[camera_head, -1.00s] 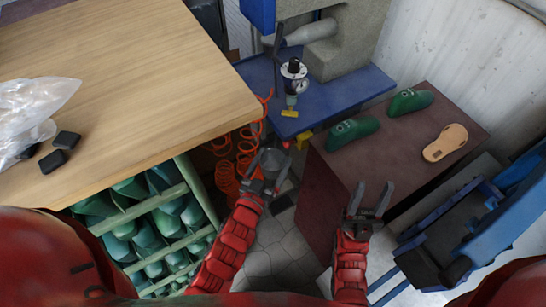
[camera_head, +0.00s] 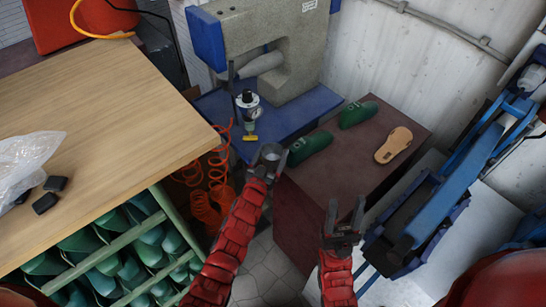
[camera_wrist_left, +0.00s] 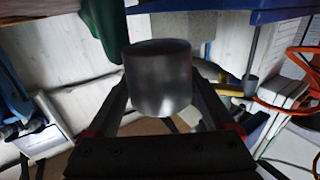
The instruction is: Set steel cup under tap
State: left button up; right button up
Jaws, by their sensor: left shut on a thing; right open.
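The steel cup (camera_head: 271,152) is grey and round, and I look down into its open top in the head view. My left gripper (camera_head: 270,157) is shut on it, with a finger on each side. In the left wrist view the cup (camera_wrist_left: 158,80) fills the middle between the fingers. The likely tap is a yellow-ended fitting (camera_head: 251,137) below a silver and black unit with a round gauge (camera_head: 248,107), at the blue bench's front. The cup is just right of and nearer than this fitting, apart in the picture. My right gripper (camera_head: 344,215) is open and empty.
A brown table (camera_head: 345,170) holds two green shoe lasts (camera_head: 310,147) and a tan sole (camera_head: 393,145). Orange coiled hose (camera_head: 217,175) hangs left of my left gripper. A wooden table (camera_head: 100,110) stands left, above green shelves (camera_head: 110,255). A blue machine (camera_head: 435,210) stands right.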

aim_at(268, 150)
pick_arm(q)
jog(key=shift+w+a+f, duration=0.4)
jog(key=shift+w+f, duration=0.15)
jog(key=shift+w, duration=0.05)
jog(key=shift+w+a+f, duration=0.2)
jog(key=shift+w+a, duration=0.2)
jog(key=shift+w, duration=0.1)
jog(key=shift+w+a+p, duration=0.2)
jog(key=shift+w+a, duration=0.45)
jog(key=shift+w, duration=0.25)
jog(key=shift+w+a+p, duration=0.15)
jog(key=shift+w+a, duration=0.5)
jog(key=shift+w, duration=0.25)
jog(key=shift+w+a+p, duration=0.2)
jog(key=shift+w+a, duration=0.45)
jog(key=shift+w, duration=0.25)
jog(key=shift+w+a+f, duration=0.15)
jog(key=shift+w+a, duration=0.05)
jog(key=shift+w, duration=0.05)
jog(key=shift+w+a, duration=0.25)
jog(key=shift+w, duration=0.2)
jog(key=shift+w+a, duration=0.15)
jog(key=shift+a, duration=0.05)
jog(key=shift+f+b, duration=0.3)
jog(key=shift+b, duration=0.05)
